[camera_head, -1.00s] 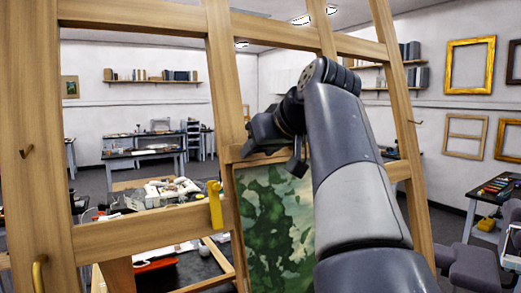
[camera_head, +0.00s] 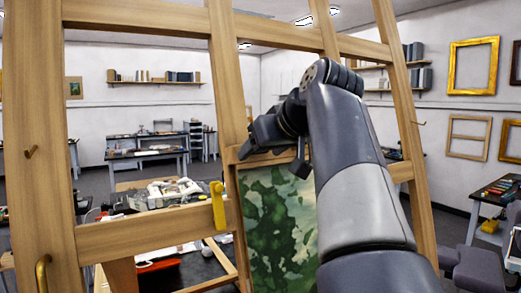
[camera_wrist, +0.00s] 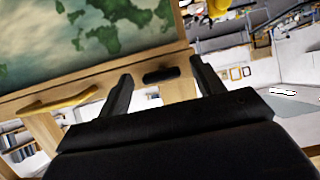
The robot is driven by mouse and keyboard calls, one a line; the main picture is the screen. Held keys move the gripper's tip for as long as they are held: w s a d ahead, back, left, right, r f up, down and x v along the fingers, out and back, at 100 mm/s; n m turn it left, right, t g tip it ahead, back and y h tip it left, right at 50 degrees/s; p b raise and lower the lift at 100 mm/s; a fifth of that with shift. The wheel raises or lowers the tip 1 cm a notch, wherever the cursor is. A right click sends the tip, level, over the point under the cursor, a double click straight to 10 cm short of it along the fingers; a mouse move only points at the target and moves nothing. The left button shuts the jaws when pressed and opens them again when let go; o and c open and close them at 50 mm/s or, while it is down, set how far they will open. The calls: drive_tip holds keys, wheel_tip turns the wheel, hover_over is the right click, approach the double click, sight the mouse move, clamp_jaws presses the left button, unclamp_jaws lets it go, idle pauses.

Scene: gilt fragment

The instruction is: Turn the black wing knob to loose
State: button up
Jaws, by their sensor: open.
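The black wing knob (camera_wrist: 160,75) shows in the wrist view as a short dark bar on the wooden easel rail (camera_wrist: 95,88), below the green painting. My gripper (camera_wrist: 162,70) is open, with one finger to each side of the knob in the picture. I see a gap between the knob and each finger, and cannot tell how far the fingertips reach in depth. In the head view my gripper (camera_head: 276,158) is at the top edge of the painting (camera_head: 275,225); the knob is hidden there.
A yellow bar (camera_wrist: 58,102) lies along the rail left of the knob in the wrist view. The wooden easel (camera_head: 140,232) stands close in front, with a yellow bracket (camera_head: 217,205) on it. Cluttered workbenches (camera_head: 145,153) stand behind.

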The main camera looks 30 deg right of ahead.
drive_tip(key=v, duration=1)
drive_tip(key=shift+s+r+b, duration=0.2)
drive_tip(key=shift+s+b, duration=0.1)
drive_tip(key=shift+w, duration=0.1)
drive_tip(key=x, duration=1)
drive_tip(key=shift+w+f+p, duration=0.2)
drive_tip(key=shift+w+p, duration=0.05)
drive_tip(key=shift+p, duration=0.05)
